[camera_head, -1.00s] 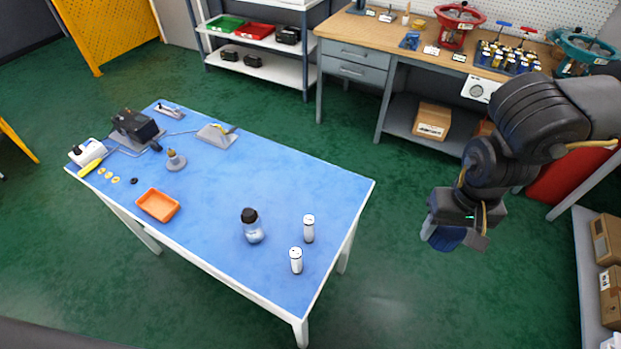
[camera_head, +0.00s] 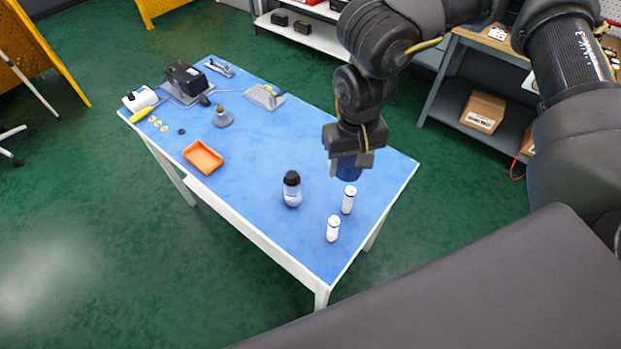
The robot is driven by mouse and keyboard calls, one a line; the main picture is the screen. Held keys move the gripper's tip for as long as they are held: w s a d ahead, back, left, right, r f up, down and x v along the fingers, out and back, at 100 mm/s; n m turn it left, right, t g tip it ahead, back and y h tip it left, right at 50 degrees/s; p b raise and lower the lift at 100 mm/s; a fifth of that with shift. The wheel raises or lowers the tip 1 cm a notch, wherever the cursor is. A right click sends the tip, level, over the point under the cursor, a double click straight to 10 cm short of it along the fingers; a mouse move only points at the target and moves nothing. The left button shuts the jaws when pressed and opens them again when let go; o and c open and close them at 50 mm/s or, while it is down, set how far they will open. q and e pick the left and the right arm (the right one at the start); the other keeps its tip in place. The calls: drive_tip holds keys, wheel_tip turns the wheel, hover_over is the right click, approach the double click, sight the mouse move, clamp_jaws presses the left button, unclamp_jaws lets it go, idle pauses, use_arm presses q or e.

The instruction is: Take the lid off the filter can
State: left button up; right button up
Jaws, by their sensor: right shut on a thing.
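My right gripper (camera_head: 350,154) points down over the right part of the blue-topped table (camera_head: 262,200). It is shut on a blue can-like cylinder (camera_head: 348,168), which hangs just behind the white cylinders. The gripper hides the cylinder's upper part, and I cannot tell whether it is the filter can or has a lid. A clear jar with a black cap (camera_head: 292,190) stands upright to the left of it. Two white cylinders, one farther back (camera_head: 349,199) and one nearer (camera_head: 333,228), stand upright on the table. My left gripper is not in view.
An orange tray (camera_head: 203,157) lies left of the jar. A black device (camera_head: 186,78), a grey stand (camera_head: 222,117), a yellow-handled tool (camera_head: 142,114) and small rings are at the far left. The table's middle is clear. A workbench and a cardboard box (camera_head: 481,111) are behind.

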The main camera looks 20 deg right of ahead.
use_arm(q)
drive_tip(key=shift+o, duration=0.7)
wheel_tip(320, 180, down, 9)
drive_tip(key=b, duration=0.7)
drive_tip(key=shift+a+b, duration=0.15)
drive_tip(key=shift+b, duration=0.15)
use_arm(e)
drive_tip(key=w+d+f+m+b, duration=0.3)
drive_tip(key=w+d+f+m, duration=0.1)
drive_tip(key=w+f+m, duration=0.35)
drive_tip(key=w+d+f+m+b, duration=0.2)
drive_tip(key=w+d+f+m, duration=0.1)
drive_tip(key=w+f+m, duration=0.4)
drive_tip(key=shift+n, duration=0.25)
drive_tip(key=f, duration=0.3)
drive_tip(key=s+f, duration=0.1)
drive_tip(key=f, duration=0.6)
drive_tip(key=shift+s+f, duration=0.15)
drive_tip(key=shift+s, duration=0.05)
drive_tip(key=shift+w+d+f, duration=0.1)
drive_tip(key=shift+f, duration=0.25)
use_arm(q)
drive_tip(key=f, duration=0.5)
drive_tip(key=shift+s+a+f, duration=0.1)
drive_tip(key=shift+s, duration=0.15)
use_arm(e)
drive_tip(key=shift+r, duration=0.1)
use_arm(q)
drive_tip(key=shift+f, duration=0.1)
